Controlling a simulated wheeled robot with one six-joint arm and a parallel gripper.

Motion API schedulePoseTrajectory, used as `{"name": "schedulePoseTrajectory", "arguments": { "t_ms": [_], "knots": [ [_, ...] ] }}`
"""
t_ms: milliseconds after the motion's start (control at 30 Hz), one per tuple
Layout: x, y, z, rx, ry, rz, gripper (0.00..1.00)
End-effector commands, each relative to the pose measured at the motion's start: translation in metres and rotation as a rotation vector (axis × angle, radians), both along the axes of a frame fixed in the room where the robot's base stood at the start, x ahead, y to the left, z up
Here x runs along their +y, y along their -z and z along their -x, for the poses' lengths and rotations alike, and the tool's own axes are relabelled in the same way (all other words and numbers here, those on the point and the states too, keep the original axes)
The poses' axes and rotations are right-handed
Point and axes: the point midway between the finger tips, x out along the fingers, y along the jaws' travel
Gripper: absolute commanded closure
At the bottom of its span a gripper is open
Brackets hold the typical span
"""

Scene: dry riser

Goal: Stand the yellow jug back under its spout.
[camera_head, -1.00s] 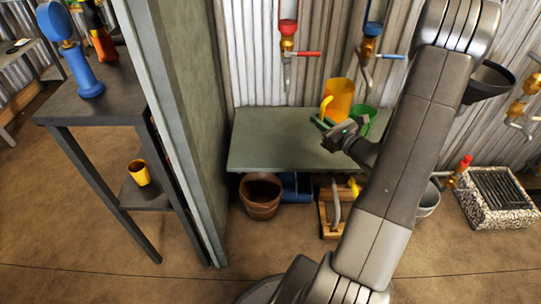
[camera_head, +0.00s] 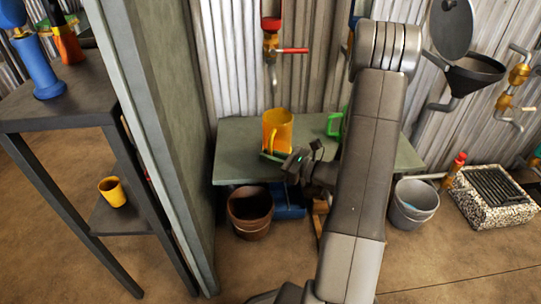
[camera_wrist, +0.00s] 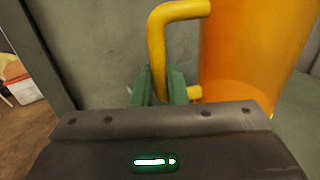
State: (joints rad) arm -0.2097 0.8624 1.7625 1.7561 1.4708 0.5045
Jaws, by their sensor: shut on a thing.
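The yellow jug (camera_head: 279,130) is upright over the left part of the green-grey bench (camera_head: 235,160). It appears just below the spout (camera_head: 272,78) of the red-levered tap; whether it is exactly under it in depth I cannot tell. My gripper (camera_head: 275,157) is in front of the jug, its green fingers (camera_wrist: 164,86) shut on the jug's yellow handle (camera_wrist: 157,50) in the wrist view. The jug's body (camera_wrist: 250,55) stands upright at the right there. Whether its base touches the bench is not clear.
A green jug (camera_head: 335,124) stands to the right, partly behind my arm. A blue tap (camera_head: 353,22) is mostly hidden by my arm. A grey wall panel (camera_head: 165,130) borders the bench on the left. A brown bucket (camera_head: 250,212) and grey bucket (camera_head: 412,205) are on the floor.

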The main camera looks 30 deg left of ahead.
Motion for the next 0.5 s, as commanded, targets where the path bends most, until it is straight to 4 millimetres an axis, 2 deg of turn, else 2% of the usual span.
{"name": "schedulePoseTrajectory", "arguments": {
  "t_ms": [33, 400, 467, 500],
  "knots": [
    [0.000, 0.008, 0.000, 0.000, 0.000, 0.000, 1.00],
    [0.000, 0.038, 0.000, 0.000, 0.001, 0.000, 1.00],
    [0.000, 0.042, 0.000, 0.000, 0.001, 0.000, 1.00],
    [0.002, 0.038, -0.003, -0.002, 0.000, -0.001, 1.00]
  ]
}}
